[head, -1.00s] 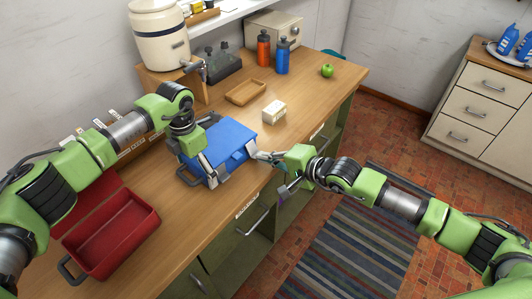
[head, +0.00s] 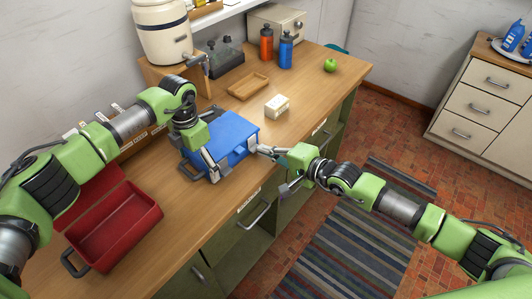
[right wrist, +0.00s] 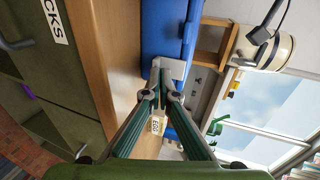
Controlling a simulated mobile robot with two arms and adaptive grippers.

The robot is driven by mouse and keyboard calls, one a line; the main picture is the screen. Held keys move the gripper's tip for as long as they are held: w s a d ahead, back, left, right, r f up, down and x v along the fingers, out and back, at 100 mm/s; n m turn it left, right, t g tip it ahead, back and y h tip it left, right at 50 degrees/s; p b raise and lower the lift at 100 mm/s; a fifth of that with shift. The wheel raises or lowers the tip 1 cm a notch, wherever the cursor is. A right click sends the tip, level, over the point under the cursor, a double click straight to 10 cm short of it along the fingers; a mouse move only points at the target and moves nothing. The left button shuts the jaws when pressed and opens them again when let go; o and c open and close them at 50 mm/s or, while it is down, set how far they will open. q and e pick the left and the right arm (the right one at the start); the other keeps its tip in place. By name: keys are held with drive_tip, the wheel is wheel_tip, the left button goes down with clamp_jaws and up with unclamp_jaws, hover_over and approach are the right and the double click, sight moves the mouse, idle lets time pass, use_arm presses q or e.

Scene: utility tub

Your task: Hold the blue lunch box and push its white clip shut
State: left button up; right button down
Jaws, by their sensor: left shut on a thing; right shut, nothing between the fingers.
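The blue lunch box (head: 233,130) lies lid-side up on the wooden counter. My left gripper (head: 213,168) is shut on its near-left edge. My right gripper (head: 254,148) is shut and empty, with its fingertips at the right end of the box. In the right wrist view the white clip (right wrist: 172,66) sits at the edge of the blue box (right wrist: 165,28), right in front of the right fingertips (right wrist: 161,88). The fingertips look to be at or against the clip; I cannot tell whether it is fully closed.
An open red box (head: 115,228) stands at the left of the counter (head: 190,225). A white block (head: 277,106), a wooden tray (head: 248,86), bottles (head: 285,50) and a green apple (head: 330,65) are behind. Drawer handles line the counter front.

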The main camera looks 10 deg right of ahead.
idle(0.3)
drive_tip(key=s+d, duration=0.9)
drive_tip(key=s, duration=0.1)
drive_tip(key=shift+s+d, duration=0.15)
drive_tip(key=shift+s, duration=0.1)
use_arm(q)
drive_tip(key=o, duration=1.2)
